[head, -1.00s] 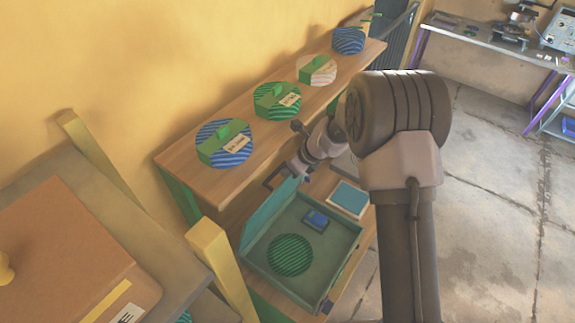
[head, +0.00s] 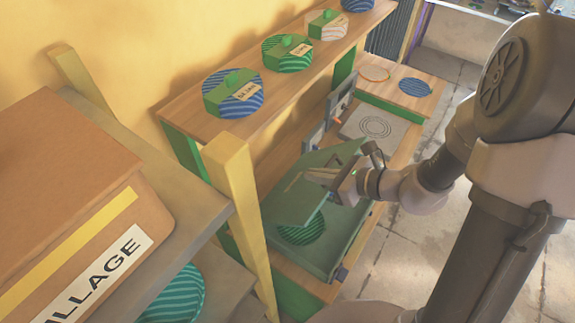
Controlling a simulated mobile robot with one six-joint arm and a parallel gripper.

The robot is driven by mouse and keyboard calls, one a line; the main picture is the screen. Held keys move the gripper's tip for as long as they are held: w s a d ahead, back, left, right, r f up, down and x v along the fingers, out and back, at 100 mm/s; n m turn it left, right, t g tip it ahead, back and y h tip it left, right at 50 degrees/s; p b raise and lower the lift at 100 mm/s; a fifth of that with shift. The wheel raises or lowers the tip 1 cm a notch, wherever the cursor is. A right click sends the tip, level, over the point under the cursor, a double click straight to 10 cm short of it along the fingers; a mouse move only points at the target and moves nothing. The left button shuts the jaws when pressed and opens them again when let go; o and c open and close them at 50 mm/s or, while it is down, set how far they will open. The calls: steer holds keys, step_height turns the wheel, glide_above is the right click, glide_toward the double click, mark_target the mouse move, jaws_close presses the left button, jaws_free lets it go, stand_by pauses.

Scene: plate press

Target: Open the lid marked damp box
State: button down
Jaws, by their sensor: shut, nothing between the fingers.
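A green box (head: 343,262) sits on the lower wooden shelf. Its lid (head: 290,200) is partly open, tilted over the box. I cannot read any "damp box" marking. My gripper (head: 322,177) is shut and empty, overlapping the lid's upper part in the head view. I cannot tell whether it touches the lid.
A grey slab with circles (head: 375,128) lies beyond the box. A yellow post (head: 238,200) and a brown carton (head: 60,160) stand at the left. Open floor lies at the right.

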steer(key=w+a+f+p, duration=0.1)
steer(key=w+a, duration=0.3)
steer(key=a, duration=0.3)
steer(key=shift+w+f, duration=0.15)
steer(key=shift+f, duration=0.05)
stand_by(1.2)
